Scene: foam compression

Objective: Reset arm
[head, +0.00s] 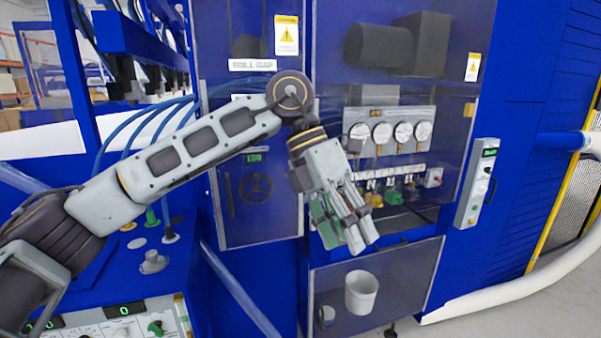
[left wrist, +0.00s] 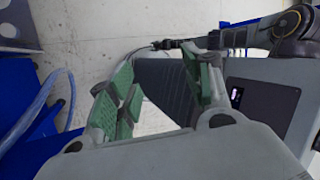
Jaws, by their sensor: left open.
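My left arm reaches in from the left of the head view and bends down at a dark joint. My left gripper (head: 345,225) hangs from it, fingers pointing down, in front of the blue machine (head: 232,130). In the left wrist view the left gripper (left wrist: 158,100) shows two green-padded fingers spread apart. Nothing is visible between them but a grey body part behind and the pale floor. The right gripper is not in view.
Gauges (head: 381,133) and valves sit behind the gripper. A control panel (head: 125,318) is at lower left. A white pipe (head: 510,290) runs at right. Free floor shows at lower right.

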